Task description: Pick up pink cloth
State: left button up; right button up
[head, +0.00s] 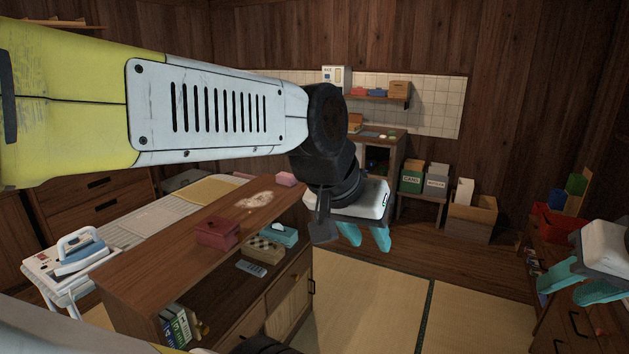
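A small pink block-shaped item (286,179), which looks like the folded pink cloth, lies on the far end of the brown wooden cabinet top (150,262). My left gripper (364,237) hangs in the air to the right of the cabinet, its teal fingers pointing down and apart, with nothing between them. In the picture it is to the right of and below the pink cloth, not touching it. My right gripper (578,287) is at the right edge, by the right-hand shelf, its teal fingers apart and empty.
An iron (82,252) stands at left. The tatami floor (385,300) is clear.

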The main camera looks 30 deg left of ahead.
aim_at(282, 178)
jog(key=u, duration=1)
jog(key=i+l, duration=0.15)
jog(key=i, duration=0.35)
jog(key=i+l+u, duration=0.1)
jog(key=i, duration=0.4)
jog(key=i+l, duration=0.15)
jog(key=i, duration=0.35)
jog(key=i+l+u, duration=0.1)
jog(key=i, duration=0.35)
jog(key=i+l, duration=0.3)
jog(key=i, duration=0.2)
jog(key=j+u, duration=0.05)
